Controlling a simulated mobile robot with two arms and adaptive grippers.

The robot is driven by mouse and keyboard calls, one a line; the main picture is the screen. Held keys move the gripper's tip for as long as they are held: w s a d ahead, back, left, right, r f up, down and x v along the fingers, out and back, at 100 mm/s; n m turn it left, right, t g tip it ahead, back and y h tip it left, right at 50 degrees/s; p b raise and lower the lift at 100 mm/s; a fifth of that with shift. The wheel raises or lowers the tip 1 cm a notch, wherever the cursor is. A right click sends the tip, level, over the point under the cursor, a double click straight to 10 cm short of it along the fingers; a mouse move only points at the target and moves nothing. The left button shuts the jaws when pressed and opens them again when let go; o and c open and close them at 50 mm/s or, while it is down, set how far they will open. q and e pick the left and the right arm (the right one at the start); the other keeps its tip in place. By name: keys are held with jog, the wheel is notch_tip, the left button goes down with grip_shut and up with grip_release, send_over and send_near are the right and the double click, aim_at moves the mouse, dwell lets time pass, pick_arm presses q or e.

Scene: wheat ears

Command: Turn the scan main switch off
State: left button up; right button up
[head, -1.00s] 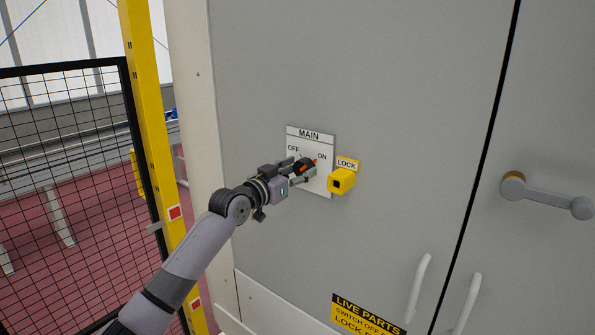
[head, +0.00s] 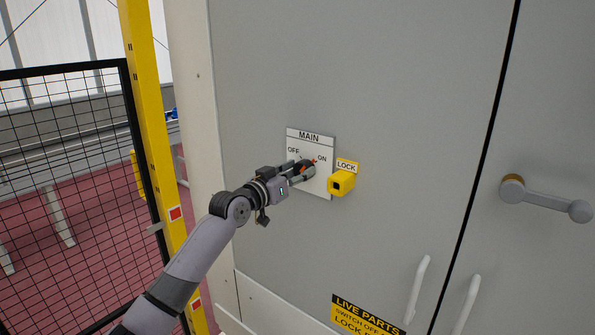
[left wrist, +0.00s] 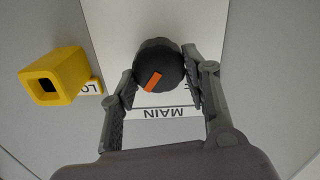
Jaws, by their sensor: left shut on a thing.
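The main switch is a round black knob (left wrist: 158,60) with an orange pointer mark, on a white plate (head: 325,145) marked MAIN, OFF and ON. In the head view OFF is at the left and ON at the right. The left wrist view shows the plate upside down; there the orange mark points down and slightly left, toward the MAIN label. My left gripper (head: 303,172) is at the knob, with one finger on each side, shut on it. Its fingers hide part of the knob and the lettering. My right gripper is not in view.
A yellow lock block (head: 341,182) juts out just right of the plate, under a LOCK label. The grey cabinet door (head: 420,120) has white handles lower right. A yellow post (head: 150,110) and black mesh fence (head: 65,190) stand at the left.

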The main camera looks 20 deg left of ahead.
pick_arm(q)
jog(key=n+p, duration=0.2)
jog(key=n, duration=0.2)
jog(key=shift+n, duration=0.3)
jog(key=n+p, duration=0.1)
jog(key=n, duration=0.2)
jog(key=shift+a+n+p, duration=0.15)
jog(key=shift+n+p, duration=0.15)
jog(key=shift+n, duration=0.1)
jog(key=n+p, duration=0.2)
jog(key=n, duration=0.2)
jog(key=shift+w, duration=0.1)
jog(key=shift+f+n+p, duration=0.2)
jog(key=shift+n+p, duration=0.75)
jog(key=shift+n, duration=0.85)
jog(key=o, duration=1.2)
jog(key=shift+f, duration=0.1)
